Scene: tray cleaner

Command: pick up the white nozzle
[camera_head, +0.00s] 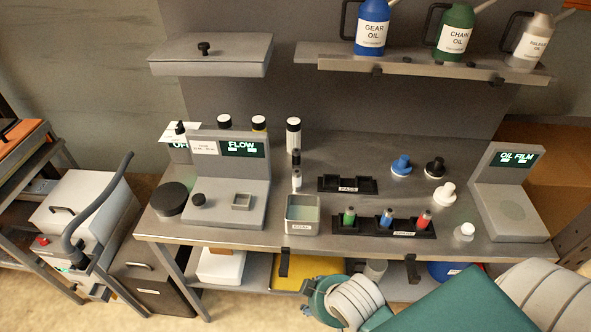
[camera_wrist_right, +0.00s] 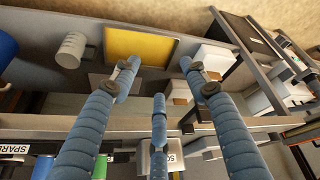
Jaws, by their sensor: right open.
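The white nozzle (camera_head: 446,192) stands on the metal bench, right of centre, with a round base and a knob-like top. A blue nozzle (camera_head: 401,166) and a black nozzle (camera_head: 435,168) stand just behind it. In the right wrist view, my right gripper (camera_wrist_right: 158,76) has its blue padded fingers spread open, with nothing between them. It is at the front edge of the bench, over the lower shelf. I cannot see the white nozzle in that view. My left gripper is not in either view.
A rack with green, blue and red bottles (camera_head: 387,228) stands left of the white nozzle. A small white-capped bottle (camera_head: 464,232) is in front of it, and the oil film station (camera_head: 508,210) is to the right. An upper shelf (camera_head: 430,68) with oil cans overhangs the back.

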